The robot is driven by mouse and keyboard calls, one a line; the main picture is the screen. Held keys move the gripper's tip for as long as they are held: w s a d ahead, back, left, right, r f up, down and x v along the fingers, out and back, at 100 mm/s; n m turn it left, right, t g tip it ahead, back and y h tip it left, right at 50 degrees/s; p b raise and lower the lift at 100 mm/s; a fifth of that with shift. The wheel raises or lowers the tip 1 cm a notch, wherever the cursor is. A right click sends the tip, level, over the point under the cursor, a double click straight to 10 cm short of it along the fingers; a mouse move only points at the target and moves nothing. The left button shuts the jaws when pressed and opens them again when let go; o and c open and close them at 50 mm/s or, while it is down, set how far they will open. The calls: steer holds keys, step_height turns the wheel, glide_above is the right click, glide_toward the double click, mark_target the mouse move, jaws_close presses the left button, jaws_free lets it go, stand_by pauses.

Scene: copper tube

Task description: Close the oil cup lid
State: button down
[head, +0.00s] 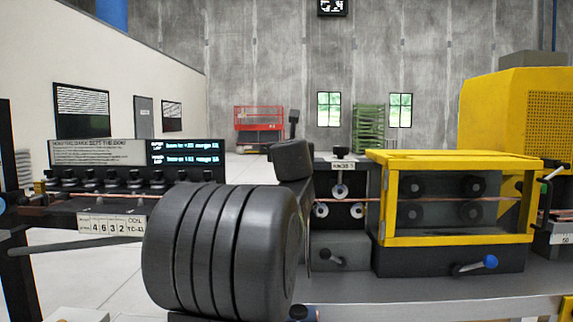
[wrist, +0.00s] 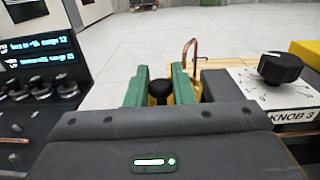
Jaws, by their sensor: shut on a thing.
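In the wrist view my gripper (wrist: 161,88) has its two green fingers on either side of a small round black knob (wrist: 161,92), apparently the handle of the oil cup lid. The fingers are shut on it. Yellow, brass-like parts of the oil cup (wrist: 194,90) show beside and behind the fingers. Most of the cup and lid is hidden by the fingers and my wrist, and I cannot tell the lid's angle. In the head view my arm covers this spot, and neither cup nor fingers can be made out.
A bent copper pipe (wrist: 190,52) rises just behind the right finger. The KNOB 3 panel (wrist: 280,90) stands close on the right. A control panel with displays (wrist: 40,60) is on the left. A yellow-framed guard (head: 455,158) stands right of my arm in the head view.

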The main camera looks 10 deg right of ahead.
steer(key=n+y, duration=0.1)
steer(key=d+y, duration=0.1)
steer(key=shift+n+t+y, duration=0.3)
steer(key=shift+n+y, duration=0.1)
steer(key=n+y, duration=0.1)
steer(key=y, duration=0.1)
steer(key=n+y+p, duration=0.1)
steer(key=y, duration=0.1)
steer(key=shift+w+d+r+n, duration=0.1)
steer(key=shift+w+d+n, duration=0.1)
steer(key=shift+d+n, duration=0.15)
steer(key=shift+w+d+n+g+y+p, duration=0.25)
steer(key=shift+n+y+p, duration=0.45)
steer(key=shift+y, duration=0.35)
steer(key=shift+d+n+g+y+p, duration=0.1)
steer(key=shift+n+g+y+p, duration=0.25)
steer(key=shift+n+y+p, duration=0.5)
steer(key=shift+y, duration=0.4)
steer(key=c, duration=1.3)
jaws_free()
steer(key=shift+a, duration=0.1)
steer(key=shift+s, duration=0.1)
